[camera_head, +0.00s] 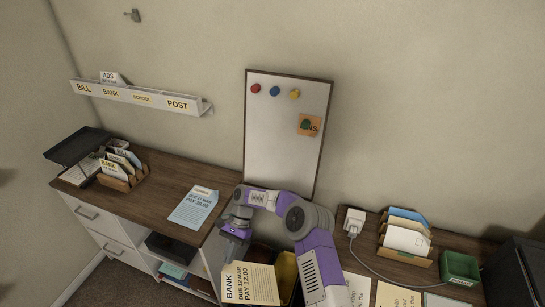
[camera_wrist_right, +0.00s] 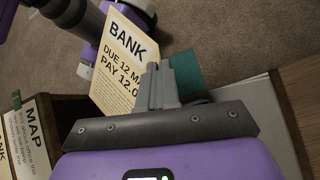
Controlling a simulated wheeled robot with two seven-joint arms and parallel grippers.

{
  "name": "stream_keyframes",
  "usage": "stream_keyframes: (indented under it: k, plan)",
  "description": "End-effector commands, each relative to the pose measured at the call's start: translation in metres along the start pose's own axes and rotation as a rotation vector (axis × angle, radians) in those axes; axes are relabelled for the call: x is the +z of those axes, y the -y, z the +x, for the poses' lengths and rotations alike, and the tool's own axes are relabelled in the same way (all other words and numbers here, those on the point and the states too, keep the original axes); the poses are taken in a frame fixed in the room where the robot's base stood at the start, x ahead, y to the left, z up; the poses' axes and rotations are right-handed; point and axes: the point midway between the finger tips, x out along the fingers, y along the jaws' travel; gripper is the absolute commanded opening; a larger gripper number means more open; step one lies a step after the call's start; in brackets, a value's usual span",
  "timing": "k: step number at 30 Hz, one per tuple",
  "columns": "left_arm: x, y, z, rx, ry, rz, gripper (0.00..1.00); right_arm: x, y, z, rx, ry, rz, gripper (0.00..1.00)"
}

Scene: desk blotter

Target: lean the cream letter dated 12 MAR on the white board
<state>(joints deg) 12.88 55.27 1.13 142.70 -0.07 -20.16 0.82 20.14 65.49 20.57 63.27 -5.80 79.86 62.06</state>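The cream letter (camera_head: 250,284) reads BANK, DUE 12 MAR, PAY 12.00. It is tilted in the gap between the two desk parts, below my right gripper (camera_head: 234,240). In the right wrist view the letter (camera_wrist_right: 122,62) has its edge at the fingertips of my right gripper (camera_wrist_right: 158,75). The fingers look shut on that edge, with the carpet far below. The white board (camera_head: 285,130) stands upright against the wall behind the desk, clear of the letter. My left gripper does not show.
A blue letter (camera_head: 195,206) lies on the left desktop. A labelled wall rack (camera_head: 140,97) hangs at upper left. The board bears magnets and an orange note (camera_head: 309,125). A charger (camera_head: 354,220), letter holder (camera_head: 406,238) and green box (camera_head: 460,267) stand on the right desktop.

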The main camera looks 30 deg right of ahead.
Motion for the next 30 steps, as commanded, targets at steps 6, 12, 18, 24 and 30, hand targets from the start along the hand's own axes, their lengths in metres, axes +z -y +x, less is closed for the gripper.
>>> stream_keyframes:
  k: [6,12,18,24,30]
  plan:
    - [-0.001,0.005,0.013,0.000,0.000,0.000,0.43,-0.005,0.025,-0.050,-0.419,0.120,0.219,0.00]
    - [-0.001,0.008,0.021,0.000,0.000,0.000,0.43,-0.008,0.037,-0.094,-0.732,0.163,0.360,0.00]
    - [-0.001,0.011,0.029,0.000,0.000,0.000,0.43,-0.011,0.043,-0.137,-1.012,0.162,0.469,0.00]
    - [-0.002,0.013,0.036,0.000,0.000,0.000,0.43,-0.014,0.042,-0.183,-1.271,0.134,0.554,0.00]
    - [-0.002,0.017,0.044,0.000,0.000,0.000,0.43,-0.016,0.033,-0.235,-1.517,0.064,0.627,0.00]
